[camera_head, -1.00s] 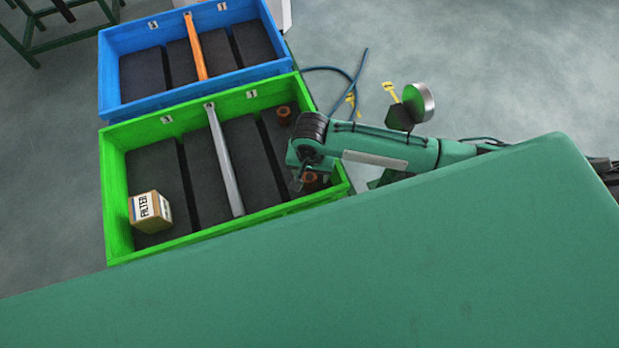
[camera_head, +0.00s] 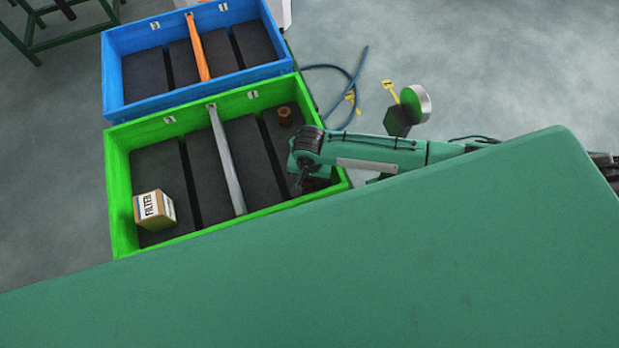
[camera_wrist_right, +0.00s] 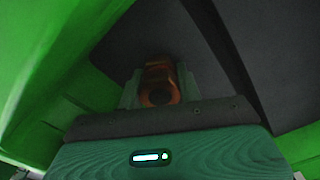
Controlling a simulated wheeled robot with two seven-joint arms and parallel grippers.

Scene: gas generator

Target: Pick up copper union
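A copper union (camera_wrist_right: 159,82) shows in the right wrist view, lying between the two fingers of my right gripper (camera_wrist_right: 160,90). The fingers are close along both its sides; the dark picture does not show whether they press on it. In the head view my right gripper (camera_head: 298,187) reaches down into the right end of the green crate (camera_head: 122,190) and hides this union. A second copper union (camera_head: 285,116) stands on the dark padding near the crate's back right corner, apart from the gripper. My left gripper is not in view.
A filter box (camera_head: 154,210) stands at the front left of the green crate. A grey bar (camera_head: 227,160) crosses the crate. A blue crate (camera_head: 113,75) with an orange bar (camera_head: 198,48) is behind it. A blue hose (camera_head: 352,85) lies on the floor.

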